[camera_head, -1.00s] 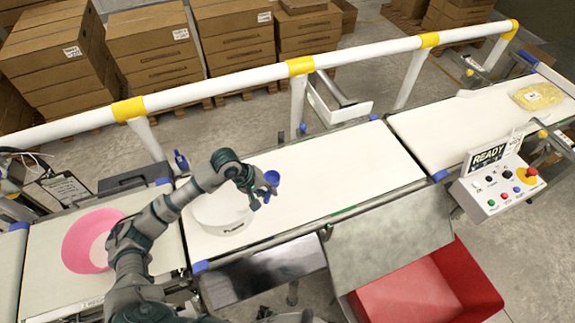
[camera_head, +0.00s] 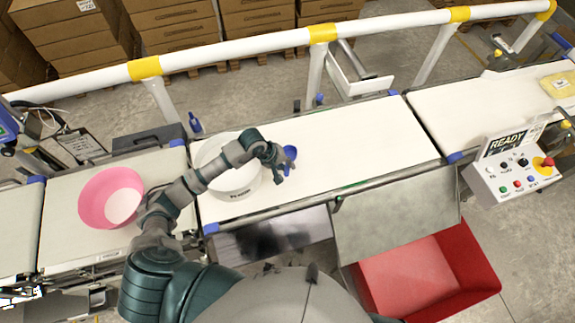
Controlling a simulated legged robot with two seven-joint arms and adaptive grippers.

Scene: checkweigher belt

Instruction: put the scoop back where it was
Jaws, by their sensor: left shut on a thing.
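A small blue scoop (camera_head: 290,153) is in my left gripper (camera_head: 284,165), which is shut on it. My left arm reaches in from the lower left, across a white tub (camera_head: 240,190) on the middle belt (camera_head: 335,150). The gripper and scoop are just right of the tub's rim, over the belt. The arm hides part of the tub's opening. My right gripper is not in view.
A pink bowl (camera_head: 97,207) with a white patch inside sits on the left belt section. A white guard rail (camera_head: 235,51) runs behind the belts. A control box (camera_head: 512,170) and a red bin (camera_head: 480,268) are at the right. The middle belt's right part is clear.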

